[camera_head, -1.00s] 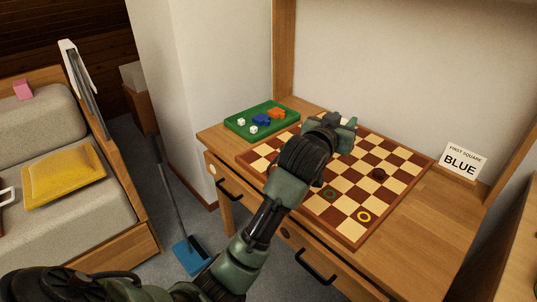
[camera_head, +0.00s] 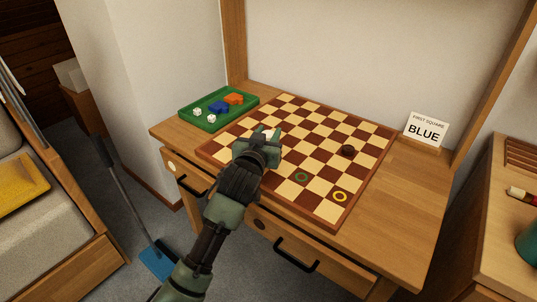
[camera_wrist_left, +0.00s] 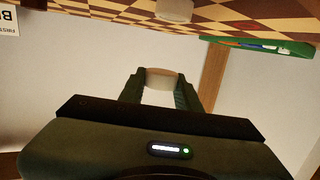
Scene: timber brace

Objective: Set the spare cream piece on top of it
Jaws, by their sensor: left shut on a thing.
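My left gripper (camera_head: 264,134) is over the left part of the checkered board (camera_head: 365,177) in the head view. In the left wrist view its two fingers (camera_wrist_left: 161,90) are shut on a cream piece (camera_wrist_left: 161,73), a round pale disc, held clear of the board. Another cream piece (camera_wrist_left: 174,10) shows on the board at the top of the left wrist view. In the head view my gripper and wrist hide the squares beneath them. A dark piece (camera_head: 347,151) sits on the right part of the board. My right gripper is not in view.
A green tray (camera_head: 186,109) with dice and blue and orange items stands behind left. A card (camera_head: 425,131) reading "FIRST SQUARE BLUE" stands back right. Bare tabletop (camera_head: 408,210) lies right.

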